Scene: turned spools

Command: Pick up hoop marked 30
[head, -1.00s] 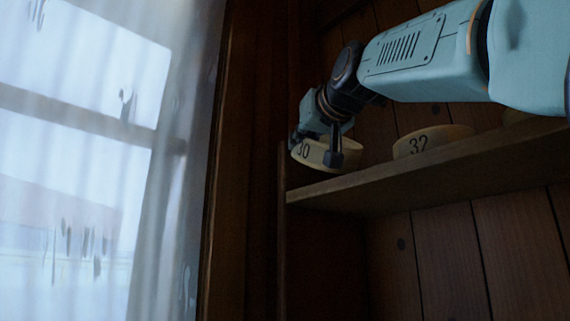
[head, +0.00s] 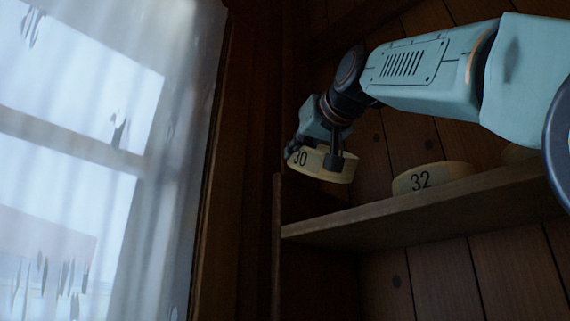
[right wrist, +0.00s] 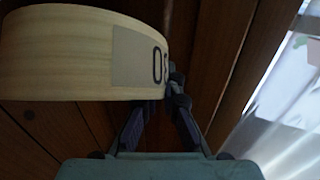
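The hoop marked 30 (head: 315,166) is a pale wooden ring with black digits, high at the left end of the shelf in the head view. My right gripper (head: 313,156) is shut on it, with one dark finger at each side. The hoop hangs slightly tilted, clear above the shelf board. In the right wrist view the hoop (right wrist: 70,55) fills the upper left, its number partly turned away. The fingers of the right gripper (right wrist: 164,98) meet its wall at the right end. My left gripper is not in view.
A hoop marked 32 (head: 432,178) sits on the wooden shelf (head: 370,222) to the right. Part of another pale hoop (head: 516,153) shows behind my right arm. A plank wall stands behind the shelf. A curtained window (head: 90,150) is at the left.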

